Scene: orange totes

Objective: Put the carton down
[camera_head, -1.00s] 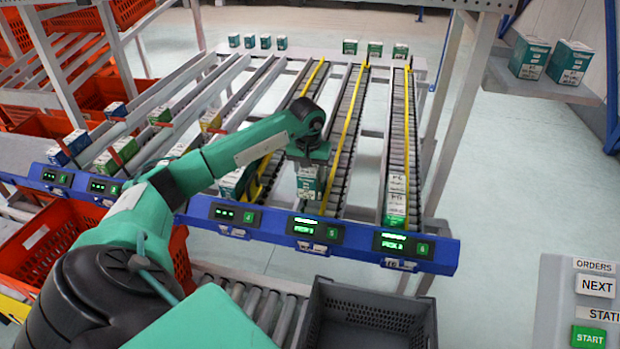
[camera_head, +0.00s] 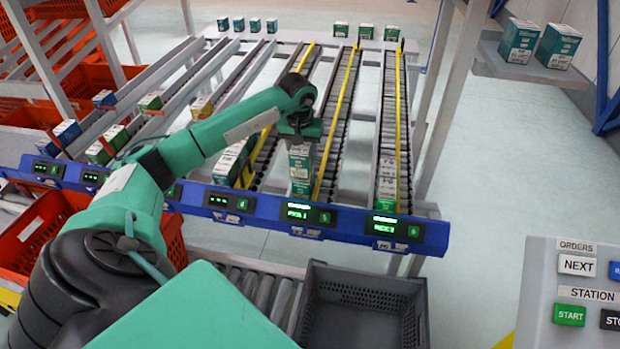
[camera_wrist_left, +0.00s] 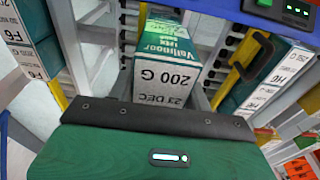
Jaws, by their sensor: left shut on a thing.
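The carton (camera_head: 300,166) is white and teal and hangs upright below my left gripper (camera_head: 300,136), at the front end of the roller lane above display 5. In the left wrist view the carton (camera_wrist_left: 176,66) shows "200 G" and "23 DEC" print, right at the dark edge of the gripper (camera_wrist_left: 160,115). My left gripper is shut on its top. I cannot tell whether the carton's base touches the lane or the one behind. My right gripper is not in view.
A grey tote (camera_head: 365,290) stands below the blue display rail (camera_head: 262,208), and its visible inside is empty. Another carton (camera_head: 233,160) sits in the lane to the left, and one (camera_head: 387,186) in the lane to the right. A button panel (camera_head: 575,290) is at the lower right.

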